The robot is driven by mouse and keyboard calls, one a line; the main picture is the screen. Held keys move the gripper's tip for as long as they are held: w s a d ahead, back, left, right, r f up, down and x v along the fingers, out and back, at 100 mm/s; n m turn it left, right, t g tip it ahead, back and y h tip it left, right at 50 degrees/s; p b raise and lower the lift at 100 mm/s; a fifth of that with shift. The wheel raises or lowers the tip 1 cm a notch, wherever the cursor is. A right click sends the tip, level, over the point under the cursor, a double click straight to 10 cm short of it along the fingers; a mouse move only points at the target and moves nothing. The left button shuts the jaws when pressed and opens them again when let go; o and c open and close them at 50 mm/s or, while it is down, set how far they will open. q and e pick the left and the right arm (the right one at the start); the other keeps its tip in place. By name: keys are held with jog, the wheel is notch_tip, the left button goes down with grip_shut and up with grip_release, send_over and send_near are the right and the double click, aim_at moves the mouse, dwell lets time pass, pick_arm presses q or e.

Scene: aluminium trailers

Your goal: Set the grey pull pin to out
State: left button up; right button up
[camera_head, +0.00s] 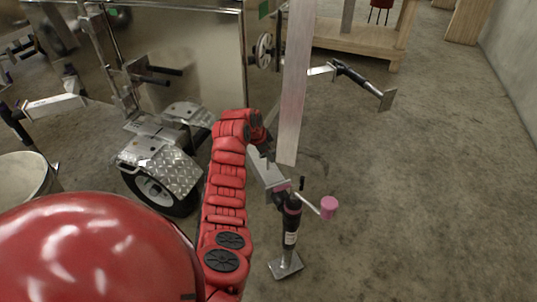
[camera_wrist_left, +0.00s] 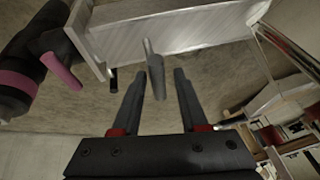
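The grey pull pin (camera_wrist_left: 156,78) shows in the left wrist view as a short grey handle on a thin rod, beside a metal beam (camera_wrist_left: 170,28). My left gripper (camera_wrist_left: 158,72) is open, with one dark finger on each side of the pin's handle. Gaps show between handle and fingers; the depth between them is hard to tell. In the head view my red left arm reaches up to its gripper (camera_head: 267,150), by the trailer's metal beam (camera_head: 262,170). I cannot make out the pin clearly there. My right gripper is not in view.
A jack (camera_head: 291,222) with a pink crank knob (camera_head: 328,207) stands at the beam's end. A pale upright post (camera_head: 293,90) rises close to my left gripper. A trailer wheel (camera_head: 160,192) is to the left. Open concrete floor lies to the right.

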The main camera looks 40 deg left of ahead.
pick_arm(q)
jog(key=shift+o, duration=0.3)
jog(key=shift+f, duration=0.1)
jog(key=d+p+v, duration=0.1)
jog(key=p+v, duration=0.4)
jog(key=v, duration=1.2)
jog(key=shift+a+r, duration=0.2)
jog(key=shift+a, duration=0.15)
jog(key=shift+s, duration=0.1)
